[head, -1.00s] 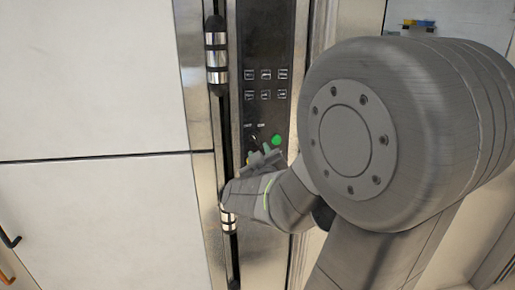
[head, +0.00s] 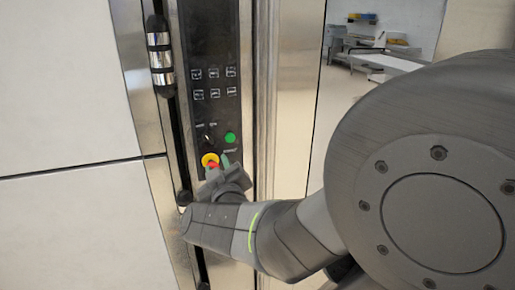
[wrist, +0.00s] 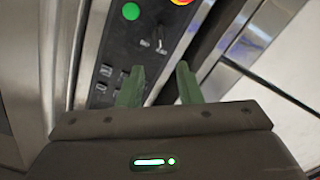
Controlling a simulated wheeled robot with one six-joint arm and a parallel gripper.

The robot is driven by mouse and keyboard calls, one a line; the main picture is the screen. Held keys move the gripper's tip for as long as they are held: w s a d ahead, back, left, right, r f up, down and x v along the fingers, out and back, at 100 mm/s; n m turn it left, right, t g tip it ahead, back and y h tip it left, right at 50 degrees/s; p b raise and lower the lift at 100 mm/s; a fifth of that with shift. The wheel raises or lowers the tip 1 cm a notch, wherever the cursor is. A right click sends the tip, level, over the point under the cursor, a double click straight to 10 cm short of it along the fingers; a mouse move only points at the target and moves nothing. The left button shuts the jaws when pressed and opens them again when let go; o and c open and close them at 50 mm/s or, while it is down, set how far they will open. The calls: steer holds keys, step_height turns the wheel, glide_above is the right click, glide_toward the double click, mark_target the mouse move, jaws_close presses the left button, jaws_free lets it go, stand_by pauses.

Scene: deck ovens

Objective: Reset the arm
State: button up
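My gripper (head: 222,168) is in front of the lower part of the oven's black control panel (head: 208,62) in the head view. In the wrist view its two green fingers (wrist: 160,88) stand apart with nothing between them. The panel shows behind them, with a green button (wrist: 131,11), a red button on a yellow ring (wrist: 182,2) and small switches. In the head view the green button and the red-and-yellow button (head: 210,160) sit just above the fingers. I cannot tell how far the fingers are from the panel.
A vertical bar handle (head: 160,55) runs along the panel's left side. White wall panels (head: 60,85) fill the left. An opening to a room with a pale table (head: 392,62) and shelves lies at the right. My large arm joint covers the lower right.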

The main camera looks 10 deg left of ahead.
mark_target(209, 140)
steer(key=x, duration=1.3)
steer(key=shift+w+a, duration=0.15)
steer(key=shift+w, duration=0.25)
